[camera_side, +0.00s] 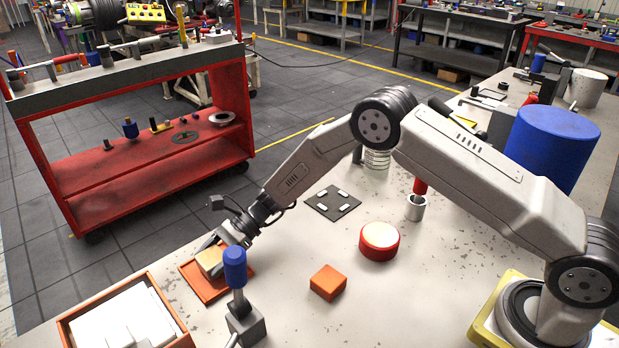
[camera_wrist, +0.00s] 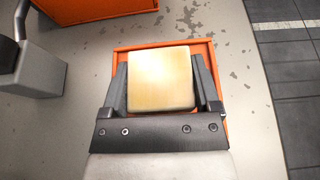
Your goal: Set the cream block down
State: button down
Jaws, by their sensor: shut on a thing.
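The cream block (camera_wrist: 160,78) sits between the two fingers of my gripper (camera_wrist: 160,88) in the wrist view. The fingers are shut on its left and right sides. An orange tray (camera_wrist: 122,52) shows behind the block in that view, with its rim around the block on the far side. In the side view the cream block (camera_side: 209,261) and my gripper (camera_side: 215,255) are over the orange tray (camera_side: 203,290) near the table's edge. I cannot tell whether the block touches the tray floor. A blue-topped post partly hides the tray in the side view.
The blue-topped post (camera_side: 235,268) stands close beside my gripper. An orange-edged box (camera_side: 172,310) with white pieces is at the lower left. An orange block (camera_side: 328,282), a red round piece with cream top (camera_side: 379,241) and a dark plate (camera_side: 330,213) lie to the right.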

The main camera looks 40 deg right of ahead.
jog(key=shift+f, duration=0.4)
grip_release()
jog(key=shift+f, duration=0.2)
jog(key=shift+r, duration=0.15)
jog(key=shift+d+r, duration=0.2)
jog(key=shift+d, duration=0.25)
jog(key=v, duration=1.1)
